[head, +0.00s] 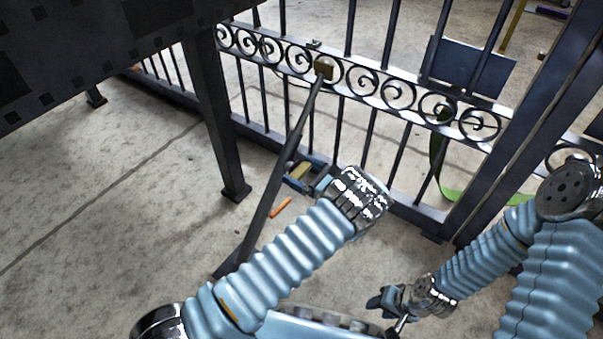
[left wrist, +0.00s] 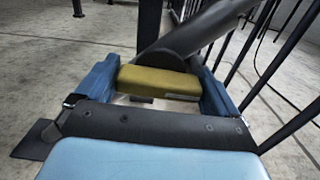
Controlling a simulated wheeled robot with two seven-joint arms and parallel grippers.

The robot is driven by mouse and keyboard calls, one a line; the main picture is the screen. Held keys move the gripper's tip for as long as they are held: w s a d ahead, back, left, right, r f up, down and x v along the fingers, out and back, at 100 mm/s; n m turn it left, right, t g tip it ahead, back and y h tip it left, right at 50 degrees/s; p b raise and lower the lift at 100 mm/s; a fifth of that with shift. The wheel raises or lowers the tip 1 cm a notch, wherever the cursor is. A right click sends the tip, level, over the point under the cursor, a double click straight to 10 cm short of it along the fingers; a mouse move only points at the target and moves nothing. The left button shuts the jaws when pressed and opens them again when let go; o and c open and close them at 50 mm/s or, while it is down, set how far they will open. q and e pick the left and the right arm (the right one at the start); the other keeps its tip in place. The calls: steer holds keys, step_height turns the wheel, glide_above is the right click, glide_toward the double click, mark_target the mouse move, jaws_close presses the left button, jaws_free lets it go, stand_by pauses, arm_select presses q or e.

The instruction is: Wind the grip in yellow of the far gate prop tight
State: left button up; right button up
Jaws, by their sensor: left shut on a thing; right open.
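The gate prop (head: 278,172) is a dark slanted bar that leans from the floor up to the scroll gate (head: 385,88). Its yellow grip (left wrist: 158,82) shows in the left wrist view as a block between my two blue fingers, beside the dark bar. My left gripper (left wrist: 158,88) is shut on this grip; it also shows in the head view (head: 305,172), low beside the bar, with the yellow (head: 300,170) between its fingers. My right gripper (head: 388,308) is open and empty near the bottom of the head view, away from the prop.
A dark table-like structure (head: 205,110) stands at the upper left with a leg near the prop. An orange stick (head: 281,208) lies on the floor near the bar. A green strap (head: 440,160) hangs by the gate at right. Bare concrete lies at left.

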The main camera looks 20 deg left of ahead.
arm_select(q)
steer(key=shift+n, duration=0.3)
steer(key=o, duration=0.7)
steer(key=shift+c, duration=0.2)
steer(key=v, duration=1.4)
steer(key=shift+p, duration=0.4)
